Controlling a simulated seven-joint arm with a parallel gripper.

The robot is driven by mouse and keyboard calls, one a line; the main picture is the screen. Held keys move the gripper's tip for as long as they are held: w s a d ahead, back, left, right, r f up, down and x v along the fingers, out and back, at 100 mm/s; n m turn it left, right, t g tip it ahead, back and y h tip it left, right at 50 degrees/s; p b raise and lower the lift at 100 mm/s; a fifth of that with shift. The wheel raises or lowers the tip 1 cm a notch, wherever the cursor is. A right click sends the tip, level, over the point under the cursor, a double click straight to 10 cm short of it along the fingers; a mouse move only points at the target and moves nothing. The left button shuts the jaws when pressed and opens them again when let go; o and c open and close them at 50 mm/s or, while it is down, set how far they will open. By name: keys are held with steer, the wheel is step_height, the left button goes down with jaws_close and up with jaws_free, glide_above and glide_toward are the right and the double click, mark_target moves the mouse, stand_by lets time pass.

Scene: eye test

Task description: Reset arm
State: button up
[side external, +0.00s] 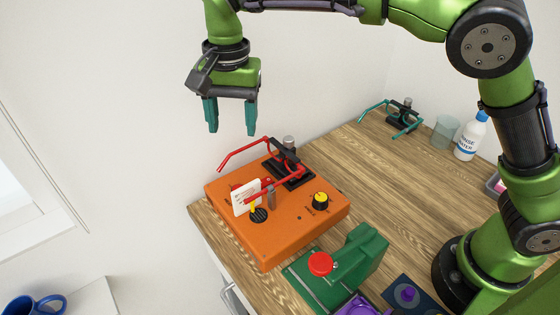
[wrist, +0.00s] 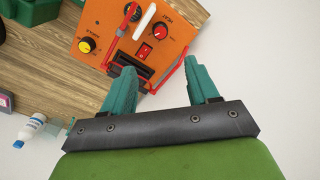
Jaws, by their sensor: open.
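My gripper (side external: 231,131) hangs open and empty, its teal fingers pointing down, in the air above and behind the orange box (side external: 285,238) in the side view. In the wrist view the fingers of my gripper (wrist: 159,66) are spread with nothing held between them. The orange box (wrist: 90,25) shows beyond the fingertips there, with knobs, a red switch and a red-armed clamp (side external: 284,160). I cannot tell the exact height of the fingertips above the clamp.
A green device (side external: 358,258) with a red button stands in front of the box. At the back are a teal-armed clamp (side external: 403,118), a beaker (side external: 445,132) and a rinse bottle (side external: 471,138). A blue mug (side external: 33,306) is at lower left. The wooden table (side external: 380,170) is clear mid-right.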

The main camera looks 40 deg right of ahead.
stand_by(0.3)
steer(key=s+d+r+n+t+y, duration=0.1)
steer(key=s+d+n+t, duration=0.3)
steer(key=s+d, duration=1.5)
steer(key=d+t, duration=0.3)
steer(key=shift+s+d+r+n+y, duration=0.15)
steer(key=shift+d+n+y, duration=0.15)
steer(key=shift+d, duration=0.05)
